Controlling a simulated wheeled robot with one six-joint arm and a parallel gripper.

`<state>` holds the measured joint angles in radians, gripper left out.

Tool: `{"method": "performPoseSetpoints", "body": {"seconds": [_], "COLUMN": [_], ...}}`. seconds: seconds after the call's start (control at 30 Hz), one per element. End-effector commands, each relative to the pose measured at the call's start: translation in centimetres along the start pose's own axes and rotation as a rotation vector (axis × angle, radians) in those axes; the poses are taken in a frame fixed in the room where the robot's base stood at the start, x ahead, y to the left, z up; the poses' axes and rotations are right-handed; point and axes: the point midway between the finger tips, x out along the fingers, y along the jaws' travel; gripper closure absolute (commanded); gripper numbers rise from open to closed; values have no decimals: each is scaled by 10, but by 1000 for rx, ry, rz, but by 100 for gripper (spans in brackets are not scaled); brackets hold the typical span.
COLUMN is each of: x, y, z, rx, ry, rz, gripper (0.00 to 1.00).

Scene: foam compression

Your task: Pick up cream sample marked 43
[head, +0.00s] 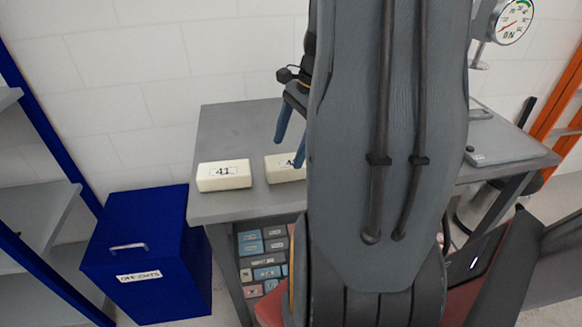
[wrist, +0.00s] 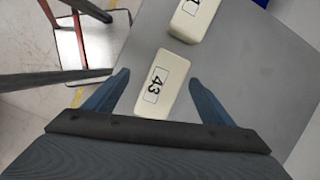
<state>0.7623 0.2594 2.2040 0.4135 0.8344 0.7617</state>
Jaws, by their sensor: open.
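The cream sample marked 43 (wrist: 160,86) lies on the grey table (wrist: 250,75) in the wrist view, its label facing up. In the head view a cream block with a partly hidden label (head: 284,168) shows beside my arm. My gripper (wrist: 160,85) is open, with one blue finger on each side of the near part of the sample marked 43; no contact shows. In the head view its blue fingers (head: 287,124) point down above the table, and the arm hides part of them. A second cream block, marked 41 (head: 224,175), lies to the left; a block shows at the top of the wrist view (wrist: 195,18).
A blue bin labelled OFF CUTS (head: 145,262) stands left of the table. Below the tabletop is a drawer or rack of small labelled blocks (head: 262,262). A dial gauge (head: 514,20) and a flat grey plate (head: 508,140) are at the right. The table's back left is clear.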

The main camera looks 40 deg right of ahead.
Motion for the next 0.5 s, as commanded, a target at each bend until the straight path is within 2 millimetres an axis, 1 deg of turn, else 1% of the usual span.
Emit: {"method": "performPoseSetpoints", "body": {"seconds": [0.03,0.1,0.2,0.3,0.5], "x": [-6,-12,-16,-14,6], "y": [-1,-2,-2,-2,-3], "z": [-14,-26,-35,-38,-36], "rx": [82,169,242,272,272], "ry": [-18,-40,-61,-70,-70], "rz": [-16,-30,-41,-45,-44], "gripper": [23,23,23,23,23]}}
